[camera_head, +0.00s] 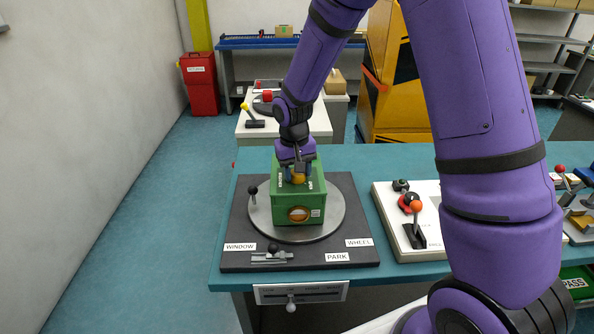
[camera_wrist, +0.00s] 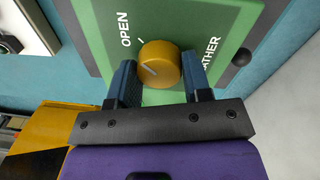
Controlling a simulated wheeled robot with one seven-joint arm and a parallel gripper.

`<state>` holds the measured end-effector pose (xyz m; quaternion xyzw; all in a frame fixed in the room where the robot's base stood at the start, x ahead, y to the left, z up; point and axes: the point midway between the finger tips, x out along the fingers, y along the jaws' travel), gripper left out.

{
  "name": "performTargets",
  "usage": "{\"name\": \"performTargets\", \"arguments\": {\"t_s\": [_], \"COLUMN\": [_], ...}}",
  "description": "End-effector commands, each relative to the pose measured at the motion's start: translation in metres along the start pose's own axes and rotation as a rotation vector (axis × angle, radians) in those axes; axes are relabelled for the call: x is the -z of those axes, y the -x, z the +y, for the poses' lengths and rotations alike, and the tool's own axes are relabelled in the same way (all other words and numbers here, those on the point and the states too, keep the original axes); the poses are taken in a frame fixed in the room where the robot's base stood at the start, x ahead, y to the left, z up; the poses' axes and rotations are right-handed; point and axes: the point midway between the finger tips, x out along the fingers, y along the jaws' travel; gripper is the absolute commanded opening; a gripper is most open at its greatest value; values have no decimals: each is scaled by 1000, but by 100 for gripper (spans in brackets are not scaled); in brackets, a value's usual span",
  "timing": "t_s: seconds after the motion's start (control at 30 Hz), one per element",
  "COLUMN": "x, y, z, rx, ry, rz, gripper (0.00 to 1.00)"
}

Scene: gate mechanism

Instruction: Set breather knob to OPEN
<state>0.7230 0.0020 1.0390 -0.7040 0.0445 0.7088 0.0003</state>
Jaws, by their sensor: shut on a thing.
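The yellow breather knob (camera_wrist: 160,64) sits on the top face of the green box (camera_wrist: 107,27). In the wrist view my gripper (camera_wrist: 160,72) has a dark finger on each side of the knob and is shut on it. The pale line on the knob's face is slanted. The word OPEN (camera_wrist: 124,28) is at the knob's upper left, near a short white tick. Lettering ending in "ATHER" is to its right, partly hidden by a finger.
The box stands on a round grey turntable (camera_head: 335,222) with a black-knobbed handle (camera_head: 253,190). The dark base plate (camera_head: 232,263) carries WINDOW, PARK and WHEEL labels and a small latch (camera_head: 272,253). A white panel with an orange-knobbed lever (camera_head: 416,207) is to the right.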

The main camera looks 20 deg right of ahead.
Motion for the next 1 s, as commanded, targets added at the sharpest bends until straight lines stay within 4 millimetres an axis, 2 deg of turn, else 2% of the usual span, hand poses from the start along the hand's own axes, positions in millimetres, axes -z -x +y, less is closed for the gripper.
{"name": "performTargets", "arguments": {"t_s": [0.3,0.7,0.73,0.8,0.83,1.0], "x": [0,0,0,0,0,0], "y": [0,0,0,0,0,0], "z": [0,0,0,0,0,0], "rx": [0,0,0,0,0,0], "ry": [-67,-71,-70,-70,-70,-69], "rz": [-4,-5,-5,-5,-5,-5], "gripper": [21,21,52,68,70,70]}}
